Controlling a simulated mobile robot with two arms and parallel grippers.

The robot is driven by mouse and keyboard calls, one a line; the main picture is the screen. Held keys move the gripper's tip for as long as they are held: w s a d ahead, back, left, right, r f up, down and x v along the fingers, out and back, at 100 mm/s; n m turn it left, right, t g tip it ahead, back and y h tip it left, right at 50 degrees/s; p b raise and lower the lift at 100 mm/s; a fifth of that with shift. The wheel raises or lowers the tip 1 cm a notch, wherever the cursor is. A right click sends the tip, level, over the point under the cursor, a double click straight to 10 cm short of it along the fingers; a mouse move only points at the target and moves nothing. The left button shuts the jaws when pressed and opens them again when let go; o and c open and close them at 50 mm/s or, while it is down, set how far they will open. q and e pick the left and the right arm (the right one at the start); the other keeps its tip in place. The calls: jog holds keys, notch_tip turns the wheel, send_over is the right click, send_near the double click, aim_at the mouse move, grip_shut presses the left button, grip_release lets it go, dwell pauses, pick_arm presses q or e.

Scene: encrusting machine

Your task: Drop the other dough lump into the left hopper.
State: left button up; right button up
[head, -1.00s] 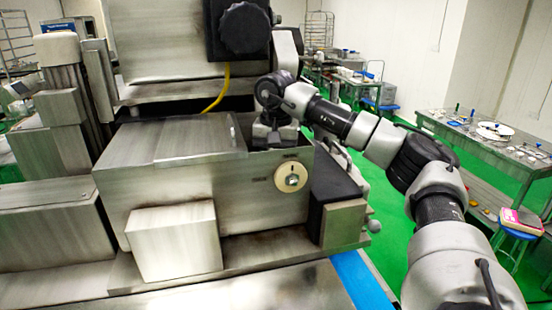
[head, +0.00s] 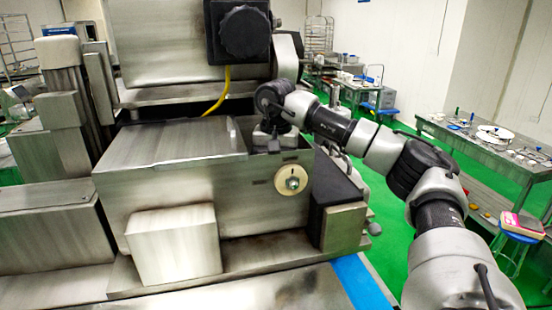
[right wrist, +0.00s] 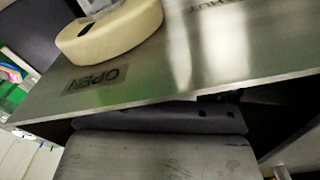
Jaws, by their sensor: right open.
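No dough lump shows in either view. A wide steel hopper box (head: 165,200) stands in front of me, its sloping lid (head: 170,143) over the left part and an opening at its right end. I cannot tell whether it is the left hopper. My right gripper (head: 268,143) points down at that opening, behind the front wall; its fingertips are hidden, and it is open. In the right wrist view a cream round knob (right wrist: 110,32) sits on a steel panel (right wrist: 180,70) lettered OPEN; the fingers are not seen there. My left gripper is not in view.
A black-knobbed steel housing (head: 243,32) with a yellow cable (head: 219,93) stands above and behind the opening. A cream dial (head: 292,181) is on the box's front. A smaller steel block (head: 175,247) juts out below.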

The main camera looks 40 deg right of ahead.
jog(key=shift+r, duration=0.5)
notch_tip(320, 180, up, 12)
jog(key=p, duration=0.2)
dwell(0.4)
